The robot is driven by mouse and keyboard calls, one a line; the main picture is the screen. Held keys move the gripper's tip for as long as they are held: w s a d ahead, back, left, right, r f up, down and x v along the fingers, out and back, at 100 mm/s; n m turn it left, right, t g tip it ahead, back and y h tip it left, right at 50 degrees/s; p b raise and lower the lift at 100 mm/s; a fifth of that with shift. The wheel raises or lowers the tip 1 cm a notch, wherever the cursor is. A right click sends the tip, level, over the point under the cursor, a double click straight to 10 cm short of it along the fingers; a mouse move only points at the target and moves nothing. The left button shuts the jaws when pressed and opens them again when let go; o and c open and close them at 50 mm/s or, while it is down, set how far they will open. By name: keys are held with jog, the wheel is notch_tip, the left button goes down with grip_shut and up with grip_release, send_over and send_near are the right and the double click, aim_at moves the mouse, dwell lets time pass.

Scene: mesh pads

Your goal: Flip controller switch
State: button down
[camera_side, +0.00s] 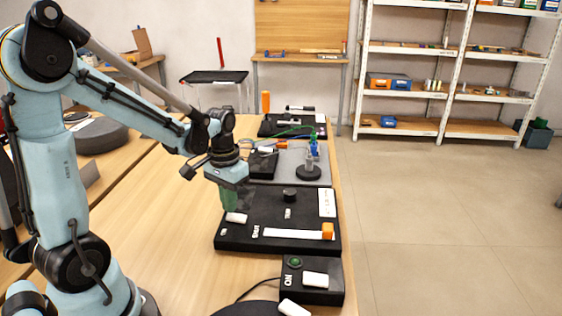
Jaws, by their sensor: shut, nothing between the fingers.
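A black controller panel (278,215) lies on the wooden table. It has a white switch-like piece (236,217) at its left, a black knob (290,195) at its back middle, and a white strip (290,234) along its front with an orange block (327,230) at the right end. My gripper (230,208) points down over the panel's left edge. Its green fingers are shut and empty, with the tips just above or touching the white piece; I cannot tell which. The fingers may hide part of the panel behind them.
A black box (322,294) marked ON, with a green button (295,263) and a white rocker (316,279), stands in front of the panel. Behind the panel are a grey pad (290,172) and another black panel (270,128).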

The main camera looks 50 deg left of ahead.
aim_at(231, 216)
jog(key=shift+f, duration=0.9)
dwell(0.4)
jog(key=shift+r, duration=3.5)
jog(key=shift+d, duration=0.1)
jog(key=s+d+r+m+t, duration=0.1)
jog(key=d+r+m+t, duration=0.2)
jog(key=d+t, duration=0.4)
jog(key=d, duration=0.4)
jog(key=shift+s+d, duration=0.3)
jog(key=shift+s, duration=0.05)
